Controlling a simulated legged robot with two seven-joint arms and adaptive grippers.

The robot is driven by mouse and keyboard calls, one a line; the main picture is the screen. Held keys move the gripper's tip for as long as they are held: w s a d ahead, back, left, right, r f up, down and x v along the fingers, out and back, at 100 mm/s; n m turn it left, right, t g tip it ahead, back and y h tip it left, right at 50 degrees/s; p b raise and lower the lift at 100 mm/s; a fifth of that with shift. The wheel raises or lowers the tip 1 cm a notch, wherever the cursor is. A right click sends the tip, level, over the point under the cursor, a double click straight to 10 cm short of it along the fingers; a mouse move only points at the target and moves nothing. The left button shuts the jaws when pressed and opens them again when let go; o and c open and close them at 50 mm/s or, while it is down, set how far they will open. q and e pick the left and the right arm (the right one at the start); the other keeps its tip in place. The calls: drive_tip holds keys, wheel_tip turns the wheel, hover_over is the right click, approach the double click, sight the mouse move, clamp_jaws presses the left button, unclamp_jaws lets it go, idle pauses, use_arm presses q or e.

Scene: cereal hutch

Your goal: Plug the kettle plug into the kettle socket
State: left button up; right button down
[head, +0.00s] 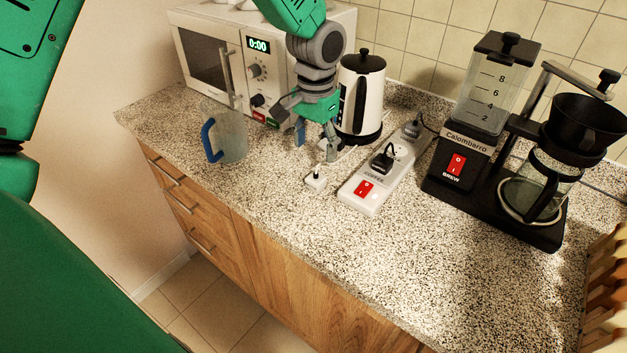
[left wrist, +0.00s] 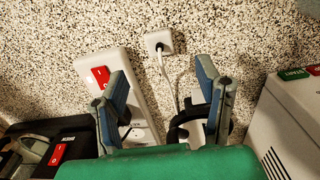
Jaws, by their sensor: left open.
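The white kettle plug (head: 315,180) lies loose on the speckled counter; it also shows in the left wrist view (left wrist: 159,42), with its white cord running toward the kettle. The white power strip (head: 356,199) has a red switch, a black plug (head: 383,161) and a bare round socket face (head: 400,150) behind it, seemingly the kettle socket. The strip is left of the plug in the left wrist view (left wrist: 128,62). My left gripper (head: 315,146) is open and empty, above the counter beside the kettle (head: 372,98), fingers pointing down. In the wrist view, its fingers (left wrist: 162,75) straddle the cord's line, apart from the plug.
A microwave (head: 215,60) stands behind my left arm, with a clear jug with a blue handle (head: 208,141) before it. A coffee maker (head: 455,165) stands right of the strip. A wooden rack (head: 606,290) is at the right edge. The front counter is clear.

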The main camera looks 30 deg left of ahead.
sight(316, 177)
use_arm(q)
drive_tip(key=f, duration=0.1)
drive_tip(key=d+f, duration=0.1)
drive_tip(key=f, duration=0.2)
drive_tip(key=shift+d+f, duration=0.3)
drive_tip(key=shift+f, duration=0.05)
drive_tip(key=shift+a+f, duration=0.25)
drive_tip(key=shift+a, duration=0.4)
drive_tip(key=shift+a+f, duration=0.15)
drive_tip(key=shift+f, duration=0.15)
wheel_tip(316, 177, down, 4)
drive_tip(key=shift+w+r+p, duration=0.1)
drive_tip(key=shift+r+p, duration=0.15)
drive_tip(key=shift+p, duration=0.15)
drive_tip(key=shift+d+f, duration=0.3)
drive_tip(key=shift+f, duration=0.1)
drive_tip(key=shift+a, duration=0.15)
